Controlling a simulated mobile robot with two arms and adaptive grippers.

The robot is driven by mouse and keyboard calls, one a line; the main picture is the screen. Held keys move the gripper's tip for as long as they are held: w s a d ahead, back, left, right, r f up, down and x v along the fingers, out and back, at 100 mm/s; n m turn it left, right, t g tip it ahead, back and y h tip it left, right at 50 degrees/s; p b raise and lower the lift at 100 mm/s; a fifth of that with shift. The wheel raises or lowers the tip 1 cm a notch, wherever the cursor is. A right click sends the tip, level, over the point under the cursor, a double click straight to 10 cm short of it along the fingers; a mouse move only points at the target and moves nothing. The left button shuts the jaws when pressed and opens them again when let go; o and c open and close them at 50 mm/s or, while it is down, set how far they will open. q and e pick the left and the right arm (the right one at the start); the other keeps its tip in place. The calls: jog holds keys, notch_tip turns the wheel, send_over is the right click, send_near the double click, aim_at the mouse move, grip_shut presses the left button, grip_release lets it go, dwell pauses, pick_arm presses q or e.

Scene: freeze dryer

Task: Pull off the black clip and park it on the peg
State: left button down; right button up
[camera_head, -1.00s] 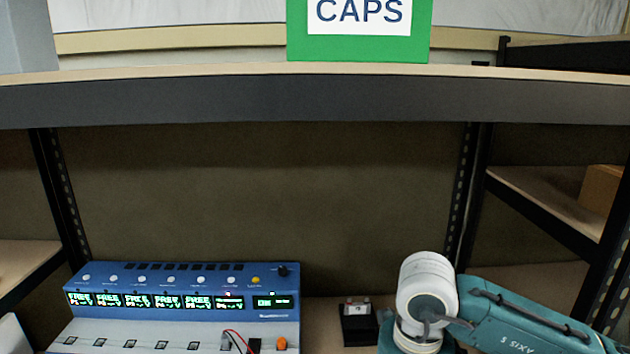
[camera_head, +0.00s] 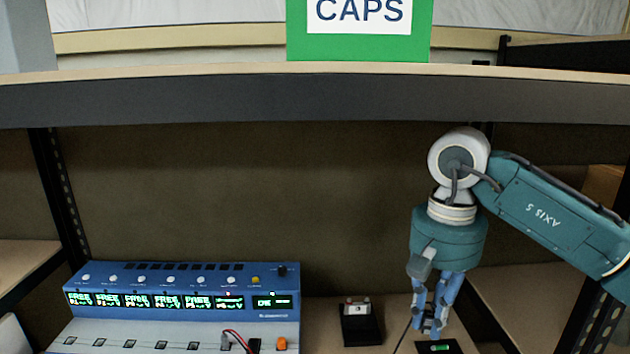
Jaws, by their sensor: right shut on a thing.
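My right gripper (camera_head: 432,332) points down at the lower right and is shut on the black clip, which is mostly hidden between the blue fingers. A thin black lead (camera_head: 403,338) runs down and left from beside the fingers. Just below the fingertips is a dark block with a green patch (camera_head: 438,348), cut off by the bottom edge. I cannot tell whether the clip touches it. I cannot make out the peg for certain. My left gripper is not in view.
A blue and grey instrument (camera_head: 180,290) with several small displays stands at the left, with red and dark leads (camera_head: 237,340) and an orange knob (camera_head: 281,343) at its front. A small black stand (camera_head: 361,325) sits between it and my gripper. A shelf (camera_head: 250,100) crosses above.

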jog(key=n, duration=0.1)
jog(key=r+n, duration=0.2)
jog(key=shift+w+d, duration=0.25)
jog(key=w+a+f+m+b, duration=0.2)
jog(key=w+a+f+m, duration=0.3)
jog(key=w+f+m, duration=0.95)
jog(key=f+m, duration=0.3)
jog(key=m, duration=0.3)
jog(key=w+a+f+m+b, duration=0.1)
jog(key=f+m, duration=0.4)
jog(key=m, duration=0.3)
jog(key=w+f+m+b, duration=0.1)
jog(key=f+m, duration=0.3)
jog(key=m, duration=0.3)
jog(key=shift+w+a+f, duration=0.15)
jog(key=shift+a+f, duration=0.15)
jog(key=shift+f+b, duration=2.6)
jog(key=shift+f, duration=1)
jog(key=shift+r+p, duration=0.5)
jog(key=shift+r, duration=0.3)
